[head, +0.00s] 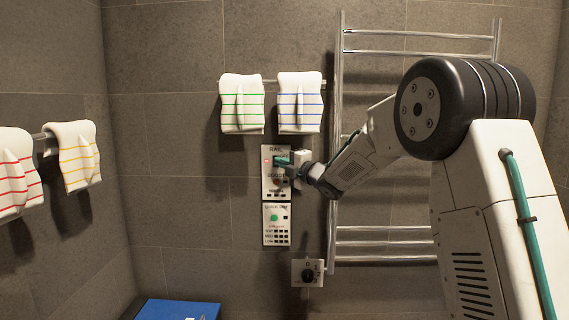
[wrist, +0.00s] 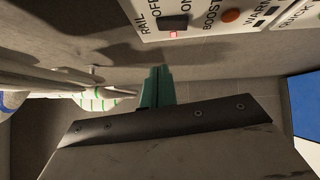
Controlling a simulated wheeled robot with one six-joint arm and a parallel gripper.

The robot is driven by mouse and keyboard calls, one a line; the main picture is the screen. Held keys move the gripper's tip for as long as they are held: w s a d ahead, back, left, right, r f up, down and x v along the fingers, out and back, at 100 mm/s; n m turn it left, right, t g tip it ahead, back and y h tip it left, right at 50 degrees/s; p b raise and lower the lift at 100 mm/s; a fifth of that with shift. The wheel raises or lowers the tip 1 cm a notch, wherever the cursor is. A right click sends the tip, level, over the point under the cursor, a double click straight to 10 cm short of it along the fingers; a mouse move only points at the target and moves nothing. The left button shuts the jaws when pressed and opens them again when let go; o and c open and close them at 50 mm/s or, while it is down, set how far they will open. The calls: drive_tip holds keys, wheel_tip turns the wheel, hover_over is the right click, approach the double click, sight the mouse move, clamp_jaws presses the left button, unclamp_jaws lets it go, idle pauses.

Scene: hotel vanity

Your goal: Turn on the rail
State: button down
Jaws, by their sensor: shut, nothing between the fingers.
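The wall control panel (head: 275,187) is marked RAIL at its top. In the wrist view, the rail switch (wrist: 176,22) is a dark rocker between the words OFF and ON, with a small red light (wrist: 173,34) lit beside it. My gripper (head: 283,161) is shut and empty, its teal fingers at the panel's upper part, covering the switch area in the head view. The wrist view shows the gripper fingertips (wrist: 160,70) apart from the switch in the picture; contact with the panel cannot be told. The chrome towel rail (head: 337,110) stands to the right, partly behind my arm.
An orange BOOST button (wrist: 231,16) sits near the switch. A lower panel has a green button (head: 274,217). A rotary knob (head: 308,275) is below. Striped towels (head: 242,103) hang above and at left. A blue box (head: 180,310) is at the bottom.

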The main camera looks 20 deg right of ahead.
drive_tip(key=v, duration=0.8)
drive_tip(key=shift+s+d+r, duration=0.2)
drive_tip(key=shift+d+r, duration=0.2)
drive_tip(key=shift+r, duration=0.25)
drive_tip(key=d+f+m+g+h, duration=0.2)
drive_tip(key=d+f+m+h, duration=0.4)
drive_tip(key=f+m+h, duration=0.15)
drive_tip(key=s+d+f+m+g+h, duration=0.2)
drive_tip(key=s+f+m+g, duration=0.15)
drive_tip(key=s, duration=0.25)
drive_tip(key=s+d+f+m+g+h, duration=0.2)
drive_tip(key=s+m, duration=0.3)
drive_tip(key=s, duration=0.1)
drive_tip(key=s+a+m+g, duration=0.2)
drive_tip(key=s+a+m, duration=0.1)
drive_tip(key=s, duration=1)
drive_tip(key=s+a+m+g+y, duration=0.1)
drive_tip(key=s+a, duration=0.4)
drive_tip(key=s, duration=0.7)
drive_tip(key=s+a+m+g+y, duration=0.1)
drive_tip(key=s+a+m+g, duration=0.3)
drive_tip(key=s, duration=0.9)
drive_tip(key=shift+s+m+g, duration=0.3)
drive_tip(key=shift+g, duration=0.15)
